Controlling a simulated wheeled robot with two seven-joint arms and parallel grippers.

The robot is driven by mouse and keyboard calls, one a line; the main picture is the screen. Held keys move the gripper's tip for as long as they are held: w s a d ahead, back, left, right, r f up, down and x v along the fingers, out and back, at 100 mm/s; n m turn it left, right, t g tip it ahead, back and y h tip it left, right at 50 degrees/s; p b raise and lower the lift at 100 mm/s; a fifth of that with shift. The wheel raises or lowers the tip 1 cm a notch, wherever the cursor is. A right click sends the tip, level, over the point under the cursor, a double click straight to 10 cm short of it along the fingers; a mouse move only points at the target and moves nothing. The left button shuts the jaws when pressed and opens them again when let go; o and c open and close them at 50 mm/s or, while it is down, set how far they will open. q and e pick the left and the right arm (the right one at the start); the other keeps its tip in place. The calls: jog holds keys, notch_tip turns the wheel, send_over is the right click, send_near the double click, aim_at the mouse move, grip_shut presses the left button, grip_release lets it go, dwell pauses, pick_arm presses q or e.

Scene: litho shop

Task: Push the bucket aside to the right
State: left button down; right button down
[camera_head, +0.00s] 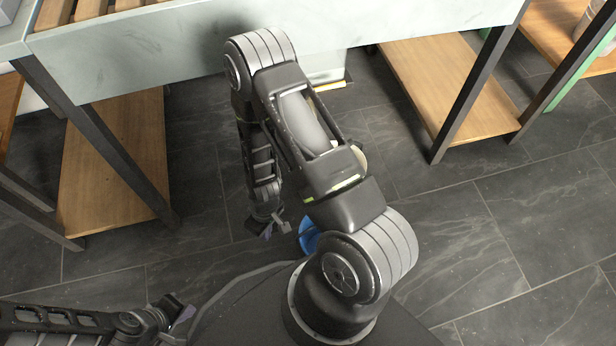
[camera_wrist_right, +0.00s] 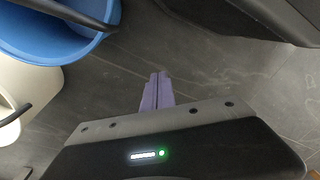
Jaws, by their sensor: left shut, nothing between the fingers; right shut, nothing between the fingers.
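A blue bucket (camera_head: 308,240) stands on the floor close to my base, mostly hidden behind my right arm in the head view. In the right wrist view the blue bucket (camera_wrist_right: 62,42) fills the upper left, with a dark handle across it. A cream bucket (camera_wrist_right: 32,92) is just below it there; a sliver of it (camera_head: 359,156) shows past my arm in the head view. My right gripper (camera_head: 276,230) is low, left of the blue bucket and apart from it; its purple fingers (camera_wrist_right: 158,78) are shut and empty. My left gripper (camera_head: 181,316) is shut and empty at the lower left.
A long pale worktable (camera_head: 180,45) with dark legs crosses the top. Wooden lower shelves stand at left (camera_head: 115,165) and right (camera_head: 450,90). A white box-like object (camera_head: 328,68) is under the table. Dark tiled floor (camera_head: 470,225) is clear at the right.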

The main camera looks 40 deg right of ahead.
jog(key=w+d+r+n+h+p, duration=0.1)
jog(key=w+d+n, duration=0.3)
jog(key=d, duration=0.5)
jog(key=w+d+r+n+g+h+p, duration=0.1)
jog(key=w+d+r+n+h+p, duration=0.1)
jog(key=w+d+n, duration=0.3)
jog(key=w+d, duration=0.1)
jog(key=d, duration=0.3)
jog(key=shift+w+h, duration=0.15)
jog(key=shift+h, duration=0.25)
jog(key=shift+d, duration=0.1)
jog(key=s+d+f+b, duration=0.3)
jog(key=d+f+b, duration=0.1)
jog(key=f, duration=0.5)
jog(key=shift+s+d+f, duration=0.3)
jog(key=shift+d, duration=0.35)
